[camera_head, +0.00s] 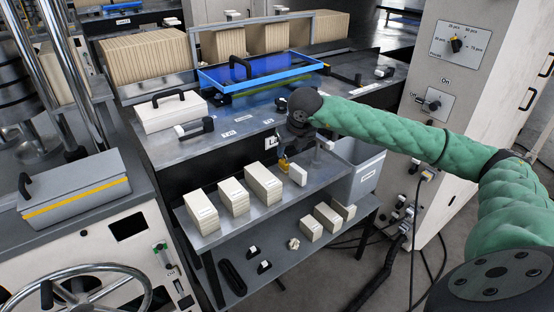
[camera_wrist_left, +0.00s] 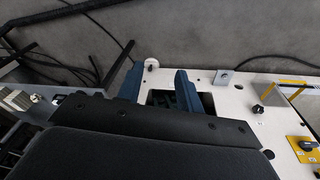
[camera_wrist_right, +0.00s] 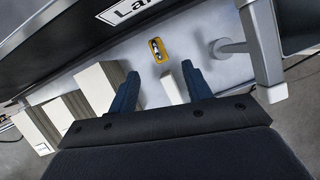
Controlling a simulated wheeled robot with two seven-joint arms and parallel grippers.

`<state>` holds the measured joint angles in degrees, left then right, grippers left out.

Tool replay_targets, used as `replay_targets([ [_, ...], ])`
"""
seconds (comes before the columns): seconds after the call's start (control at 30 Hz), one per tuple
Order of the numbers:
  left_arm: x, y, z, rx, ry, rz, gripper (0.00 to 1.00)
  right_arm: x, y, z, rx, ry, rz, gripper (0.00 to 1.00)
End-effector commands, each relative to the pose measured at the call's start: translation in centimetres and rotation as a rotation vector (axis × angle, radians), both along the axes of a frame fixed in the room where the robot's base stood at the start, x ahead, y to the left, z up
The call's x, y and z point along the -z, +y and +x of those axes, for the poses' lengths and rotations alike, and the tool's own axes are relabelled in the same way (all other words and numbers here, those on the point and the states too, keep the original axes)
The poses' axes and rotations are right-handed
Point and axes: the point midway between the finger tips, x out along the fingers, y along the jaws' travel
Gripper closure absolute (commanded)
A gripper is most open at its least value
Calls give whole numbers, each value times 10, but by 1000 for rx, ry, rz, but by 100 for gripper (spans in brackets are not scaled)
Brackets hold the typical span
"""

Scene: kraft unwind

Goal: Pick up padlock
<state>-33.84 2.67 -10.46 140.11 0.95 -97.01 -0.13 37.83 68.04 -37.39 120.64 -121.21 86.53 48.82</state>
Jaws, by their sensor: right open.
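The padlock (camera_wrist_right: 158,50) is a small yellow body with dark and pale parts on its face. In the right wrist view it is on a grey metal surface, just beyond and between my right gripper's fingertips (camera_wrist_right: 160,72), apart from them. The fingers are open with nothing held. In the head view my right gripper (camera_head: 296,140) hangs over the back of the upper shelf, and the yellow padlock (camera_head: 283,163) shows just below it, partly hidden. My left gripper (camera_wrist_left: 158,80) shows only in its wrist view, open and empty over a pale panel with a dark opening.
A small white block (camera_head: 298,174) stands close to the padlock. Several labelled boxes (camera_head: 263,182) stand left of it on the shelf (camera_head: 233,227). A grey metal post (camera_wrist_right: 262,45) rises right of the fingers. A grey bin (camera_head: 366,172) stands right.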

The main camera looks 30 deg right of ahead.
Motion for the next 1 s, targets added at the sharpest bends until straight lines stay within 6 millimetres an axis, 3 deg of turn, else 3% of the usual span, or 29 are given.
replay_targets([
  [0.13, 5, -1, 0, -1, -1, -1, 64, 7, -1, 3, 1, 1, -2, 51],
  [0.33, 38, -2, -8, 0, 34, 4, 64, 22, -1, 9, 0, 1, -1, 51],
  [0.5, 48, -2, -1, 2, 25, 8, 64, 27, -2, 11, -1, 1, -1, 51],
  [0.57, 60, -1, 10, 4, 17, 13, 64, 30, -2, 13, 1, 1, -2, 51],
  [1.0, 134, -2, 13, 3, 26, 21, 64, 62, -3, 25, 0, 2, 0, 51],
])
